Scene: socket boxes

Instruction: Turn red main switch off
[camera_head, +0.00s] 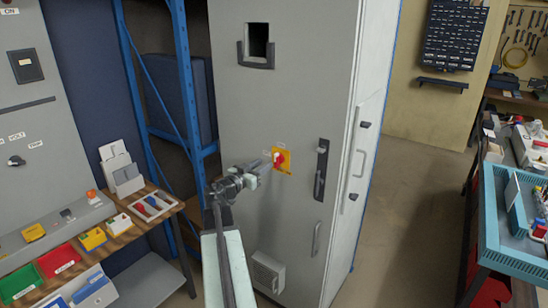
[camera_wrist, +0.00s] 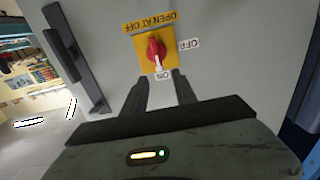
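The red main switch (camera_head: 278,159) is a red rotary knob on a yellow plate on the front of a grey cabinet (camera_head: 290,60). In the wrist view the knob (camera_wrist: 155,50) sits on its yellow plate (camera_wrist: 142,44), with the labels "OPEN AT OFF", "OFF" and "ON" around it. The knob's white-tipped handle points toward the "ON" label (camera_wrist: 165,76). My gripper (camera_head: 262,165) is just left of the switch in the head view. In the wrist view my gripper's two fingers (camera_wrist: 160,82) are apart, reaching toward the switch, with no visible object between them.
A teal tray (camera_head: 510,262) is at right. The floor between is open.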

